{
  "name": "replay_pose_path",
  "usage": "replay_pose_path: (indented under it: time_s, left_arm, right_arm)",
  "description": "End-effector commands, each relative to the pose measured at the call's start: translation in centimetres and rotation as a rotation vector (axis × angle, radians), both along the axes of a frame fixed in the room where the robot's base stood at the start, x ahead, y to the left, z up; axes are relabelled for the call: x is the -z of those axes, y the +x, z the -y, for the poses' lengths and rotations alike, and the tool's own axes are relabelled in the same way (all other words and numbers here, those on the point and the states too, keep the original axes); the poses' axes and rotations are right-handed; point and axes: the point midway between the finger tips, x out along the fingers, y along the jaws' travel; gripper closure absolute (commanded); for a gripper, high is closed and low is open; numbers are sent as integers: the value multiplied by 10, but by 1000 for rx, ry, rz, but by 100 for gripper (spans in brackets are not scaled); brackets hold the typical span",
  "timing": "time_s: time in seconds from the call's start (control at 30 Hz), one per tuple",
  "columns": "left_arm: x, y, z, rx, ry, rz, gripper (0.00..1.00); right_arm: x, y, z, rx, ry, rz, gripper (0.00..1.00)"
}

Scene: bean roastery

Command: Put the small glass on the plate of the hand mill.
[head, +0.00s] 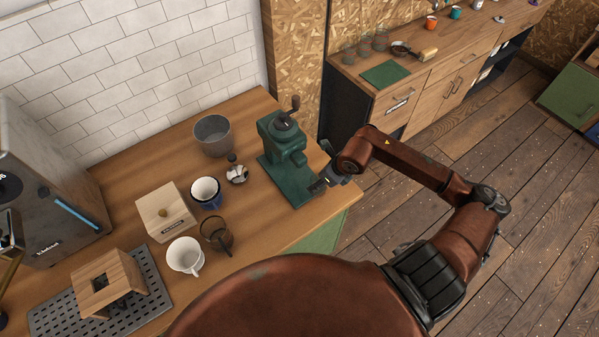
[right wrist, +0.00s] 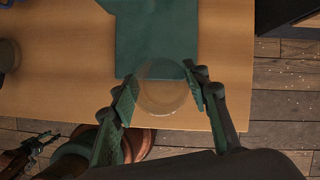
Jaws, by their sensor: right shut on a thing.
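The green hand mill (head: 284,140) stands on the wooden counter, with its flat green plate (head: 297,193) at its front. The plate also shows in the right wrist view (right wrist: 155,40). My right gripper (head: 322,184) is at the plate's right front side. In the right wrist view its fingers (right wrist: 163,98) are shut on the small clear glass (right wrist: 161,92). The glass overlaps the plate's front edge there; I cannot tell its height above it. In the head view the glass is hard to make out. What looks like my left gripper (right wrist: 38,145) shows small at the lower left of the wrist view.
Left of the mill are a grey bin (head: 212,135), a blue cup (head: 205,192), a wooden box (head: 165,212), a brown glass vessel (head: 216,235) and a white mug (head: 185,256). The counter's front edge (head: 330,215) is close to the plate.

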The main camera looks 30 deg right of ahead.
Motion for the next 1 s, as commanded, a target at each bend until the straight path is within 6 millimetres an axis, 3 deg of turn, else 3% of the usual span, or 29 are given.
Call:
replay_pose_path:
  time_s: [0.2, 0.4, 0.57, 0.8, 1.0]
  left_arm:
    - [-13, 20, 1, 4, -2, 27, 60]
    - [-18, 23, 1, 5, -2, 31, 60]
    - [-19, 18, 1, 4, -2, 25, 60]
    - [-27, 12, 1, 2, -1, 17, 60]
    - [-26, 12, 1, 2, -1, 17, 60]
  right_arm:
    - [-4, 51, -19, 1, 5, 4, 85]
    - [-2, 77, -27, 2, 3, 1, 85]
    - [5, 81, -28, 4, 1, -2, 85]
    - [33, 80, -28, 3, 2, -2, 85]
    - [35, 81, -27, 2, 0, 0, 85]
